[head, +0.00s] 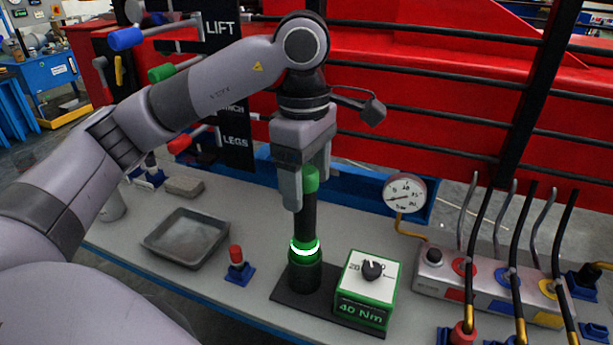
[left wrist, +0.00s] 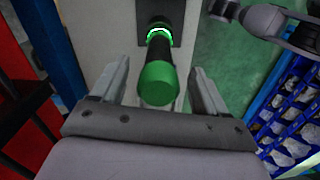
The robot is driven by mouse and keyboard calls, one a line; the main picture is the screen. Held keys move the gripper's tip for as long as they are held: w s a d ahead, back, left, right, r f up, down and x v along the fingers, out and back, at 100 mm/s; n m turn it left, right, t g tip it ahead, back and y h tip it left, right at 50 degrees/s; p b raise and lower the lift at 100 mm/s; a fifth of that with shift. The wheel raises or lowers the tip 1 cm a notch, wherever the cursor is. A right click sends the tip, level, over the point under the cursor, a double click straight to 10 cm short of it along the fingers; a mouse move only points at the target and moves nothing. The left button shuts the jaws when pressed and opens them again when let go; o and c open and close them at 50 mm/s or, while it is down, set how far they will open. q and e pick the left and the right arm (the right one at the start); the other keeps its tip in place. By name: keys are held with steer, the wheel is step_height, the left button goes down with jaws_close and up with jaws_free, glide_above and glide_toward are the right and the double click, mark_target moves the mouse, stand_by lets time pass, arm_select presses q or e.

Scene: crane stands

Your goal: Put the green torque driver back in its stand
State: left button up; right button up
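The green torque driver (head: 309,215) stands upright with its lower end in a dark round stand (head: 305,276) on a black base plate. A ring near its foot glows green-white. Its green cap also shows in the left wrist view (left wrist: 158,83). My left gripper (head: 306,188) is above the stand with its fingers on either side of the cap. In the left wrist view the fingers (left wrist: 158,92) are spread, with a gap on both sides of the cap. The inside of the stand is hidden. My right gripper is not in view.
A green-and-white box (head: 366,290) reading 40 Nm stands right of the driver. A grey tray (head: 187,238) and a red-topped piece in a blue holder (head: 238,264) are to the left. A gauge (head: 405,193) and a valve block with hoses (head: 490,280) are to the right.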

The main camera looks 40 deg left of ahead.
arm_select(q)
steer(key=shift+f, duration=0.15)
steer(key=shift+r+p, duration=1.9)
steer(key=shift+r, duration=0.75)
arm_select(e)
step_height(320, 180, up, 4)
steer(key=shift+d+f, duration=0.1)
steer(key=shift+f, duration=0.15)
arm_select(q)
steer(key=shift+f, duration=0.1)
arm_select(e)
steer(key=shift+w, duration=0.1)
arm_select(q)
step_height(320, 180, up, 7)
steer(key=p, duration=0.2)
steer(key=shift+a, duration=0.15)
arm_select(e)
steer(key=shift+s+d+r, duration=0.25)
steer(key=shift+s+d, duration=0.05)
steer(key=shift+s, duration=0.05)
arm_select(q)
steer(key=shift+s, duration=0.1)
